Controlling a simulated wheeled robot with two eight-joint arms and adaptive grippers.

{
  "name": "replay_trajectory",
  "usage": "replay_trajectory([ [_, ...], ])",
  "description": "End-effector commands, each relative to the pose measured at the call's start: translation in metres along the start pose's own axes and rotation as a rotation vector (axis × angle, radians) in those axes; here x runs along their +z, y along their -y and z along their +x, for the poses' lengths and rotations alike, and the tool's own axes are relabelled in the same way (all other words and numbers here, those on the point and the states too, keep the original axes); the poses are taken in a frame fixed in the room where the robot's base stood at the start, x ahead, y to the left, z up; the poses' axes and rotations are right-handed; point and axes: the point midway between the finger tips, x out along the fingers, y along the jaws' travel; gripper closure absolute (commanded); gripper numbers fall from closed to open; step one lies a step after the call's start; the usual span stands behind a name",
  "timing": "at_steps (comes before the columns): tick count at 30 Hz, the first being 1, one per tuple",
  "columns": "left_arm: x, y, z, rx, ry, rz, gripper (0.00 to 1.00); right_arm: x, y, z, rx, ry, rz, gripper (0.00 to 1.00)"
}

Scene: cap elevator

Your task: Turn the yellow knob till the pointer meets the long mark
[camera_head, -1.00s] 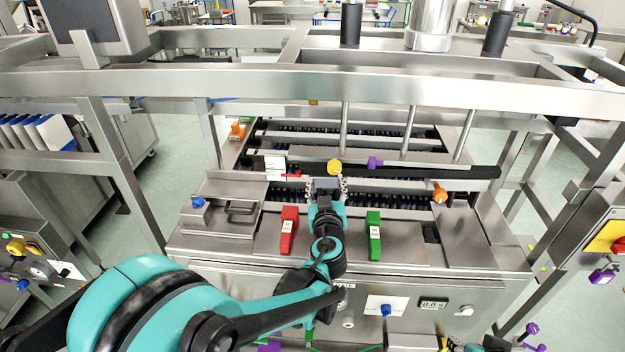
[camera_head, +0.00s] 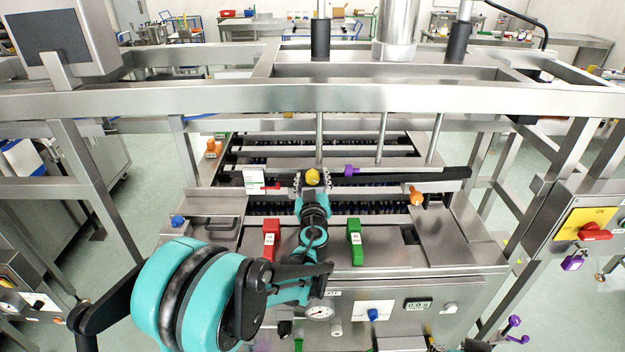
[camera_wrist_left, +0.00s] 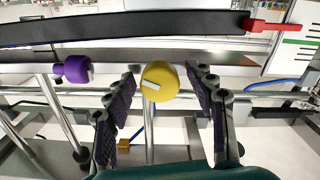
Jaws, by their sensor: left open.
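My left gripper (camera_head: 312,184) is open at the knob, one finger on each side. In the wrist view the fingers of the left gripper (camera_wrist_left: 163,100) stand apart with visible gaps to the knob. A red pointer (camera_wrist_left: 270,25) lies by a white card (camera_wrist_left: 298,48) with dark marks; the card (camera_head: 256,179) is left of the knob in the head view. My right gripper is out of view.
A purple knob (camera_head: 350,171) is close on the right along the rail, and an orange knob (camera_head: 416,196) lies farther right. Red (camera_head: 270,240) and green (camera_head: 355,242) handles stand in front, either side of my arm. A steel frame beam (camera_head: 300,101) crosses behind.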

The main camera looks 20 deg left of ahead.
Motion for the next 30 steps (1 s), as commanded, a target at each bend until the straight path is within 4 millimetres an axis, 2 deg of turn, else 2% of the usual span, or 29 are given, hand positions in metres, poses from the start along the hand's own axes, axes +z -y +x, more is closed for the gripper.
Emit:
replay_trajectory([
  [3, -0.0001, 0.0000, -0.0002, 0.000, 0.000, 0.000, 0.45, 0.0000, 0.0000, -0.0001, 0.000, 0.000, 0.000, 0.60],
  [4, -0.0001, 0.0000, -0.0003, 0.000, 0.000, 0.000, 0.50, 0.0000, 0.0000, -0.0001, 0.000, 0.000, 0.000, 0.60],
  [9, -0.0001, -0.0001, -0.0004, 0.000, 0.000, 0.000, 0.95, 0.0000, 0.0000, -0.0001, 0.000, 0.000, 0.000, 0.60],
  [20, 0.0002, 0.0000, -0.0004, 0.000, 0.000, 0.030, 0.95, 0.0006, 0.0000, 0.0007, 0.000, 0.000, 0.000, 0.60],
  [30, 0.0010, -0.0001, -0.0005, 0.000, 0.000, 0.234, 0.95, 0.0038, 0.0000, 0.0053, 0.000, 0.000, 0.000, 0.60],
])
